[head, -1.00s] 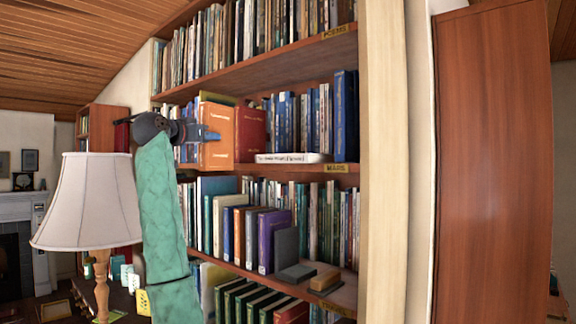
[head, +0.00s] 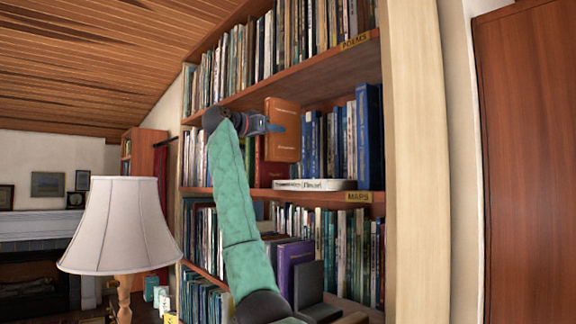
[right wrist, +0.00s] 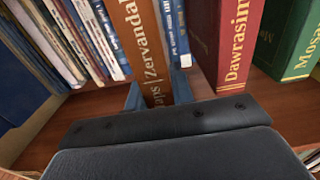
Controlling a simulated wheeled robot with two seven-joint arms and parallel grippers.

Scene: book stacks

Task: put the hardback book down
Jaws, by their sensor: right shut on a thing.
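An orange-brown hardback book (head: 283,128) is upright in my right gripper (head: 274,127), in front of the shelf labelled MAPS. Its lower edge shows above the shelf board in the head view. In the right wrist view, the book's spine (right wrist: 145,45) with white lettering stands between the blue fingertips (right wrist: 158,92), which are shut on it. The book covers part of a red book (head: 271,173) and some blue books. I cannot tell how far in front of the row it is. My left gripper is not in view.
A white book lies flat (head: 315,184) on the MAPS shelf board (head: 320,197). A tall dark blue book (head: 368,135) stands at the right end. A green book (right wrist: 288,40) stands beside the red one. A lamp (head: 125,225) is at left.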

